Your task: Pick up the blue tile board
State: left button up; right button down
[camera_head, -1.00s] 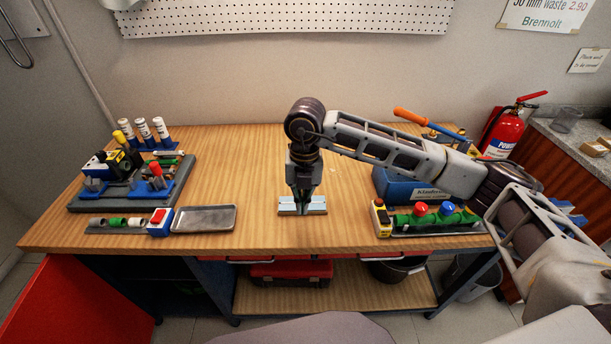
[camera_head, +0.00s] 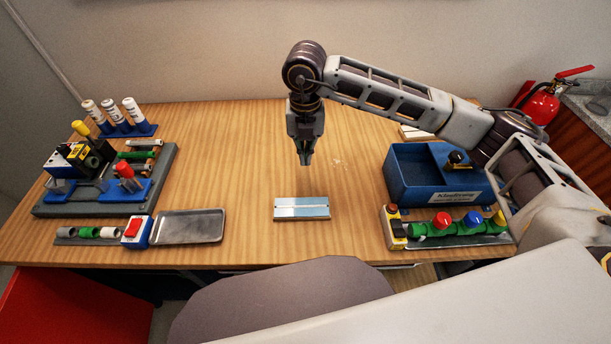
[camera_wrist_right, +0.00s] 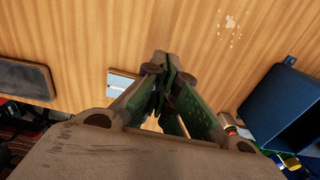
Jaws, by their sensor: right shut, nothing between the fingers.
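The tile board (camera_head: 301,208) is a small pale blue rectangle with a lighter stripe along its middle. It lies flat on the wooden bench near the front edge. In the right wrist view the pale board (camera_wrist_right: 122,86) shows in part, left of the fingers and partly covered by them. My right gripper (camera_head: 305,161) hangs fingers-down above the bench, behind the board and apart from it. Its fingers are shut with nothing between them; they also show in the right wrist view (camera_wrist_right: 164,62). My left gripper is not in view.
A grey metal tray (camera_head: 190,226) lies left of the board. A blue bin (camera_head: 410,188) and a row of green fittings with coloured knobs (camera_head: 445,228) stand to the right. A grey base with parts (camera_head: 160,180) is far left. Bare wood surrounds the board.

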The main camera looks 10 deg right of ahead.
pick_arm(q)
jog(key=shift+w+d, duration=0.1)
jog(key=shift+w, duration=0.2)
pick_arm(e)
jog(key=shift+w, duration=0.3)
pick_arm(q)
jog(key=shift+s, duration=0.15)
pick_arm(e)
jog(key=shift+s, duration=0.15)
